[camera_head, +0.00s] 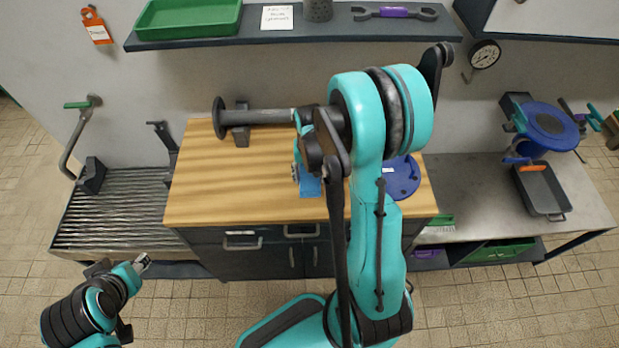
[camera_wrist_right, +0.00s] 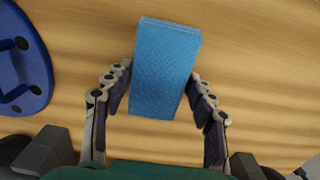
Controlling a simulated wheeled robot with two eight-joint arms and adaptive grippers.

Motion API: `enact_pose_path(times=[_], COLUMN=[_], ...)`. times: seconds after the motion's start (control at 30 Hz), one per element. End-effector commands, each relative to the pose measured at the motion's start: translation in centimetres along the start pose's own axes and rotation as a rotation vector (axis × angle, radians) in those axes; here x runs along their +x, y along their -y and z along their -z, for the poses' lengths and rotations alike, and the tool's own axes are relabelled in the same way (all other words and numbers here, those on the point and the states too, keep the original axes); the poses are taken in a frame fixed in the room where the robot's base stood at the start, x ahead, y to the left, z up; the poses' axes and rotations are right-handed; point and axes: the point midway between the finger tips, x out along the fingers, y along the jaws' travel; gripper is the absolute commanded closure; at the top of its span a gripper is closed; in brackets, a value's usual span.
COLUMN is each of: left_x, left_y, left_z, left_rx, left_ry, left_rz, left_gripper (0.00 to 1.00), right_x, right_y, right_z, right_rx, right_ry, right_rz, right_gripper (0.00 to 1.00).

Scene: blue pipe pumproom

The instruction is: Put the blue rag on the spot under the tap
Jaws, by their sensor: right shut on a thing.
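The blue rag (camera_wrist_right: 165,68), a folded block, is between the fingers of my right gripper (camera_wrist_right: 160,95), which is shut on it over the wooden worktop. In the head view, part of the rag (camera_head: 310,187) shows beside my right arm, which hides much of the right gripper (camera_head: 303,172). I cannot tell whether the rag touches the wood. The tap (camera_head: 78,135), a grey bent pipe with a green handle, is on the wall at the left, over a ribbed metal drainboard (camera_head: 112,212). No separate spot mark shows there. My left gripper (camera_head: 142,264) is low at the left, apart from the drainboard; its fingers are too small to read.
The wooden worktop (camera_head: 215,185) carries a grey pipe with a flange (camera_head: 255,117) at the back and a blue disc (camera_head: 402,178) at the right. A dark block (camera_head: 91,176) sits at the drainboard's back. A shelf (camera_head: 300,30) overhangs the worktop.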

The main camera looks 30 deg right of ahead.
Motion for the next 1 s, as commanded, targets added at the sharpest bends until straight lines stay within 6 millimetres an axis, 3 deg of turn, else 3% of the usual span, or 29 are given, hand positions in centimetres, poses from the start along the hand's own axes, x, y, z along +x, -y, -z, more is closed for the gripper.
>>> enact_pose_path(times=[0.4,0.43,0.5,0.83,1.0], left_x=[0.5,0.5,0.4,0.3,-0.4], left_y=[0.0,0.0,0.0,0.0,0.0], left_z=[-0.4,-0.3,-0.3,-0.2,0.3], left_rx=[0.0,0.0,0.0,0.0,0.0], left_ry=[0.0,0.0,0.0,0.0,0.0], left_rz=[0.0,0.0,0.0,0.0,0.0], left_gripper=[0.6,0.6,0.6,0.6,0.6], right_x=[1.0,0.9,0.8,0.7,-1.2], right_y=[0.0,0.0,0.0,0.0,0.0], right_z=[0.0,0.0,0.0,0.0,0.0], right_rx=[0.0,0.0,0.0,0.0,0.0], right_ry=[0.0,0.0,0.0,0.0,0.0], right_rz=[0.0,0.0,0.0,0.0,0.0], right_gripper=[0.8,0.39,0.23,0.23,0.23])
